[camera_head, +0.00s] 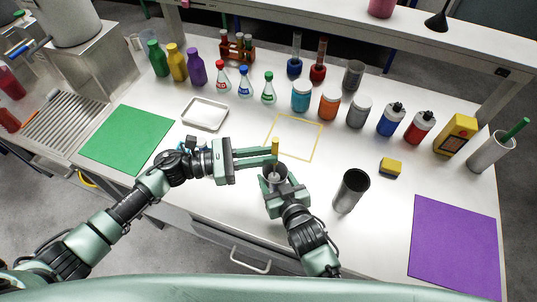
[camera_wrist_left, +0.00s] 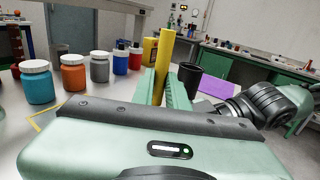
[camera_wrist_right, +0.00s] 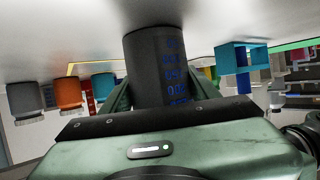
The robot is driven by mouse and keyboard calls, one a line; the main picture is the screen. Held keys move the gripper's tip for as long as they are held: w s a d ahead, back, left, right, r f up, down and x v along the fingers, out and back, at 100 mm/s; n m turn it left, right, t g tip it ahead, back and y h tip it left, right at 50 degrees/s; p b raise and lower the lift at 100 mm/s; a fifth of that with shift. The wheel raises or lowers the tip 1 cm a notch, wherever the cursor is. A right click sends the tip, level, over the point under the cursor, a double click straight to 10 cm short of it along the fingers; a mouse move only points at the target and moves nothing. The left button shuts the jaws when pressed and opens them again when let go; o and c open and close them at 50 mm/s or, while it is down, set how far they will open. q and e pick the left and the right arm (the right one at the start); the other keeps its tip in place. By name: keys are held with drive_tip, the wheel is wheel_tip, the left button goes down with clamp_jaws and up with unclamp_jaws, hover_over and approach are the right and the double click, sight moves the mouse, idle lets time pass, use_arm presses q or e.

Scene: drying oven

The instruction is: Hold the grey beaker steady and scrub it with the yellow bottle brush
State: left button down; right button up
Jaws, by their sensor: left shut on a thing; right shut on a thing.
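The grey beaker (camera_head: 267,172) stands near the table's front middle. In the right wrist view the beaker (camera_wrist_right: 157,65) shows dark grey with blue marks, between the fingers of my right gripper (camera_wrist_right: 158,95), which is shut on it. My left gripper (camera_head: 275,157) is shut on the yellow handle of the bottle brush (camera_head: 275,146), over the beaker's mouth. The brush (camera_wrist_left: 163,60) stands roughly upright in the left wrist view. Its lower end goes down at the beaker's opening; the bristles are hidden, so depth inside cannot be told.
A dark open cylinder (camera_head: 351,190) stands right of my right gripper. A yellow outlined square (camera_head: 318,140) lies behind the beaker. A sponge (camera_head: 391,167), a purple mat (camera_head: 455,245), a green mat (camera_head: 125,138) and a white tray (camera_head: 205,114) lie around. Jars and bottles line the back.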

use_arm(q)
drive_tip(key=shift+w+a, duration=0.15)
drive_tip(key=shift+a, duration=0.25)
drive_tip(key=shift+s+d, duration=0.2)
drive_tip(key=shift+d, duration=0.3)
drive_tip(key=shift+a, duration=0.1)
drive_tip(key=shift+s+a, duration=0.2)
drive_tip(key=shift+a, duration=0.15)
drive_tip(key=shift+d, duration=0.1)
drive_tip(key=shift+w+d, duration=0.45)
drive_tip(key=shift+d, duration=0.4)
drive_tip(key=shift+a, duration=0.1)
